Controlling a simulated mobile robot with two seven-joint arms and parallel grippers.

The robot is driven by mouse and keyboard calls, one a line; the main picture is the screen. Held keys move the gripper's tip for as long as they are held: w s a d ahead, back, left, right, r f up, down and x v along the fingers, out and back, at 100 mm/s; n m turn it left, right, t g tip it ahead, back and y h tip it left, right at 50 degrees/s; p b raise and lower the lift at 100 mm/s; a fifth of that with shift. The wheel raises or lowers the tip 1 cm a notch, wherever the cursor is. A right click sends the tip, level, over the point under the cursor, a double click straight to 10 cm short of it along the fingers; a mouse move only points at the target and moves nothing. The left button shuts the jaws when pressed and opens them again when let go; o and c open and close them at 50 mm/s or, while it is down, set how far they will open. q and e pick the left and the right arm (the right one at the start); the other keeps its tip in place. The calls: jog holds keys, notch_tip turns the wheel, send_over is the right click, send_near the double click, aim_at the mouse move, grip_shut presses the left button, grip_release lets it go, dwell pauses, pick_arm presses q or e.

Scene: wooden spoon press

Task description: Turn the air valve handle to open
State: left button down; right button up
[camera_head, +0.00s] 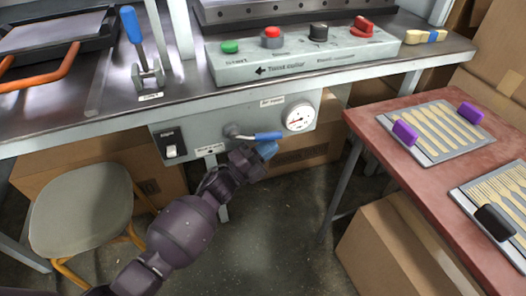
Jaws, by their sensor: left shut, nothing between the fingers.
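The air valve handle (268,135) is a small blue lever on a grey metal valve, on the grey panel (222,122) under the bench's front edge. It lies roughly level, pointing right toward the round gauge (299,117). My left gripper (267,150) has bluish fingertips and is shut and empty. It is just below the right end of the handle; I cannot tell if it touches it. My right gripper is not in view.
A black switch (171,145) sits left on the panel. Above, the bench carries a control box (290,62) with several knobs and a blue-handled lever (131,25). A stool (80,208) stands at left, a red table (440,185) with spoon trays at right.

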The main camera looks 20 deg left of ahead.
pick_arm(q)
jog(key=shift+w+d+r+n+t+h+b, duration=0.1)
jog(key=shift+d+r+n+t+h+b, duration=0.1)
jog(key=shift+r+t+b, duration=0.2)
jog(key=shift+w+d+r+n+t+h+b, duration=0.1)
jog(key=shift+r+t+h+b, duration=0.1)
jog(key=shift+r+t+b, duration=0.15)
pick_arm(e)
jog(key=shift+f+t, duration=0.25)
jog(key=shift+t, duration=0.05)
pick_arm(q)
jog(key=v, duration=1)
jog(key=shift+s+a+f+p, duration=0.2)
jog(key=shift+s+a+p, duration=0.05)
jog(key=shift+a+p, duration=0.1)
jog(key=shift+d, duration=0.1)
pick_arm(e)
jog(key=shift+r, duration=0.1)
